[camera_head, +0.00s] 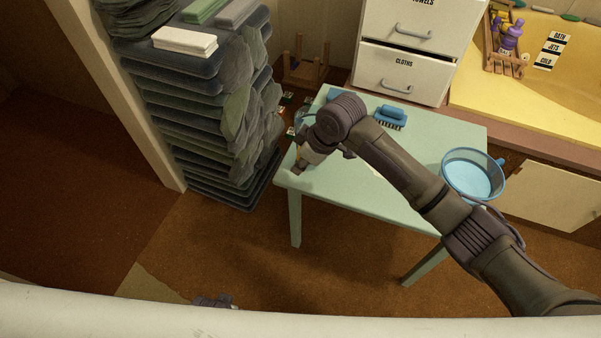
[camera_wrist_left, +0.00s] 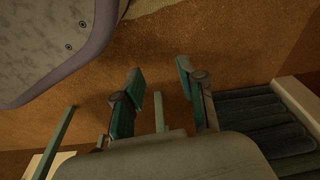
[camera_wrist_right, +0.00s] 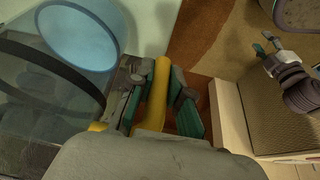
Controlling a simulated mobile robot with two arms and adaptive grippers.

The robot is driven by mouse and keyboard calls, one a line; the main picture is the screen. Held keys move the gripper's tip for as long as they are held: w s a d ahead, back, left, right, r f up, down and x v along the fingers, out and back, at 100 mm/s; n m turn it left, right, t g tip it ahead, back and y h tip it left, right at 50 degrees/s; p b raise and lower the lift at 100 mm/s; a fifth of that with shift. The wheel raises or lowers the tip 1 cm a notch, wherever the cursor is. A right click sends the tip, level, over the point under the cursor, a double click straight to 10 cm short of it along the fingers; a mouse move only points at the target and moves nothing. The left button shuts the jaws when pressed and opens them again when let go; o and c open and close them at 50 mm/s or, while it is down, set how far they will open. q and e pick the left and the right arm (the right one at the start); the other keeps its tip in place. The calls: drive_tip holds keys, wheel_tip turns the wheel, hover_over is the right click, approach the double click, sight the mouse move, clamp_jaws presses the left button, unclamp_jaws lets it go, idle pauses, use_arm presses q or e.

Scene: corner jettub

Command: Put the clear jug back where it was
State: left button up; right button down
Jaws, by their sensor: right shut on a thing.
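My right gripper (camera_head: 306,160) is over the left end of the pale green table (camera_head: 437,135). In the right wrist view it (camera_wrist_right: 158,88) is shut on an upright yellow handle (camera_wrist_right: 157,95) beside the clear jug (camera_wrist_right: 50,66). The jug has a see-through wall, a dark rim band and a round blue area. In the head view my arm mostly hides the jug, and I cannot tell whether it touches the table. My left gripper (camera_wrist_left: 160,88) is open and empty over the brown floor; only a bit shows at the head view's bottom edge.
A blue see-through tub (camera_head: 472,176) stands at the table's right end. A blue brush (camera_head: 391,116) lies at the back. A tall stack of folded towels (camera_head: 205,125) stands left, white drawers (camera_head: 405,75) behind, a yellow tub ledge (camera_head: 480,100) right. The table's middle is partly under my arm.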

wheel_tip(320, 180, down, 3)
drive_tip(key=shift+a+f+b, duration=0.1)
drive_tip(key=shift+b, duration=0.3)
use_arm(q)
drive_tip(key=shift+w+d+r, duration=0.1)
drive_tip(key=shift+w+r, duration=0.3)
drive_tip(key=shift+r, duration=0.35)
drive_tip(key=shift+w+r, duration=0.4)
drive_tip(key=shift+r, duration=0.3)
use_arm(e)
drive_tip(key=shift+f, duration=0.35)
drive_tip(key=shift+f, duration=0.15)
drive_tip(key=c, duration=1.1)
unclamp_jaws()
drive_tip(key=shift+r, duration=0.45)
use_arm(q)
drive_tip(key=s+f+p, duration=0.2)
drive_tip(key=s+f, duration=0.3)
drive_tip(key=f, duration=0.2)
drive_tip(key=shift+s+a, duration=0.2)
drive_tip(key=shift+a, duration=0.2)
use_arm(e)
drive_tip(key=v, duration=1.1)
drive_tip(key=shift+d, duration=0.25)
drive_tip(key=shift+s+r, duration=0.1)
drive_tip(key=shift+s, duration=0.05)
